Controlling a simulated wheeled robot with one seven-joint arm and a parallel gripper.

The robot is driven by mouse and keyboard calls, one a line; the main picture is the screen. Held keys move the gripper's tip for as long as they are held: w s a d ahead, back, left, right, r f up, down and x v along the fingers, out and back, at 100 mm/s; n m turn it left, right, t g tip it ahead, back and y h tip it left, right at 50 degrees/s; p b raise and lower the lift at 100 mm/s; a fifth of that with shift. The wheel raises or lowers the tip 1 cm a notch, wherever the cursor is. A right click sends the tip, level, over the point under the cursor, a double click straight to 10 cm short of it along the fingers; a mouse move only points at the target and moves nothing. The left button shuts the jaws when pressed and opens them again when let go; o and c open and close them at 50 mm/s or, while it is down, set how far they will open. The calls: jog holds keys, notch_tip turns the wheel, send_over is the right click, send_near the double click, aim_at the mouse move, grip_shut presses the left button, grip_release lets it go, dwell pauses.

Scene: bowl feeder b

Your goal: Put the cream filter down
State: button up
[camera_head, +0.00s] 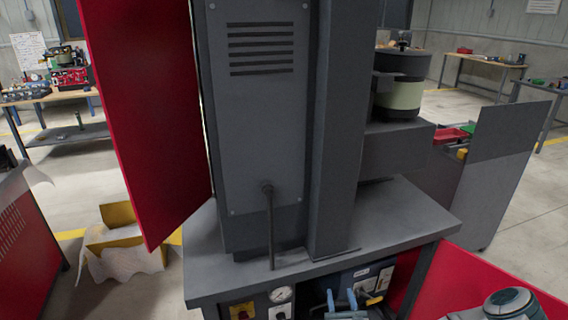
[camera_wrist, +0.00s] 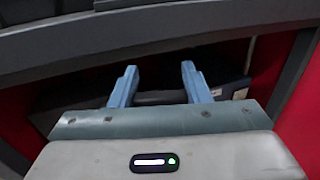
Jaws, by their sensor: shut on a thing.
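My gripper (camera_wrist: 160,78) shows in the wrist view with its two blue fingers pointing forward and a gap between their tips. It is shut on the cream filter, but I cannot make the filter out between the fingers. In the head view my gripper (camera_head: 341,299) is at the bottom edge, in front of the regulator panel below the grey tabletop. The grey tabletop (camera_head: 400,215) is bare at its front right. In the wrist view the table's grey edge (camera_wrist: 160,50) runs across above the fingers.
A tall grey cabinet (camera_head: 262,130) stands on the table, with a red door (camera_head: 140,110) open at left. A dark bowl feeder with a cream band (camera_head: 402,95) stands behind at right. A gauge (camera_head: 280,294) and knobs sit under the tabletop. A red panel (camera_head: 455,270) is at lower right.

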jog(key=r, duration=0.1)
jog(key=r+p, duration=0.1)
jog(key=r, duration=0.1)
jog(key=s+r+p, duration=0.1)
jog(key=shift+a+r, duration=0.4)
jog(key=shift+f, duration=0.1)
